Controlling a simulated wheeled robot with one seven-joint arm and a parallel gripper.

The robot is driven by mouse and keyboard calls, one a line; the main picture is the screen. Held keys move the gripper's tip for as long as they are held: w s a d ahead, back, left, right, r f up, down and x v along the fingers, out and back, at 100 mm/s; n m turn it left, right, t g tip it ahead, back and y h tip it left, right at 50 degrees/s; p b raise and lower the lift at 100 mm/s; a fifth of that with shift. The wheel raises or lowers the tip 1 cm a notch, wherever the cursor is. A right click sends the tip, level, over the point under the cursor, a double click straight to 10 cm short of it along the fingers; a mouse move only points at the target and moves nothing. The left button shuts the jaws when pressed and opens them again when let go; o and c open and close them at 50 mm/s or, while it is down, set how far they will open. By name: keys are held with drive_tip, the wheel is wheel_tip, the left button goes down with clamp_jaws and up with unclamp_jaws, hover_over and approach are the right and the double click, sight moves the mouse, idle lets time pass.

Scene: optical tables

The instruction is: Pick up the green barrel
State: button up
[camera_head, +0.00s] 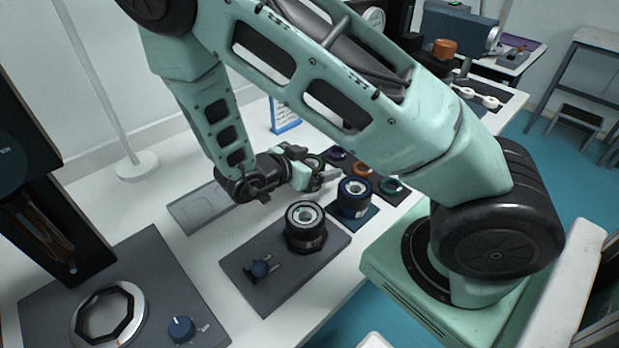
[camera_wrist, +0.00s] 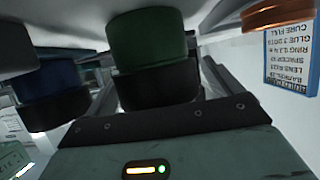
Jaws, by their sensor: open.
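The green barrel (camera_wrist: 150,38) fills the upper middle of the wrist view, which appears upside down. Its body is green with a wide black section (camera_wrist: 158,86). It stands directly in front of my gripper, between the two dark fingers. I cannot tell whether they touch it. In the head view my gripper (camera_head: 318,171) is low over the white table, pointing right, behind the blue barrel (camera_head: 354,197). There the green barrel is mostly hidden by the gripper and cannot be made out clearly.
The blue barrel also shows close on the left in the wrist view (camera_wrist: 48,88). A black barrel with a silver top (camera_head: 304,218) stands on a grey plate (camera_head: 262,290) in front. Purple, orange and green rings lie beyond. A blue-edged sign (camera_head: 284,115) stands behind.

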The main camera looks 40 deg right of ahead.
drive_tip(key=c, duration=1.1)
drive_tip(key=shift+r, duration=0.15)
drive_tip(key=shift+c, duration=0.2)
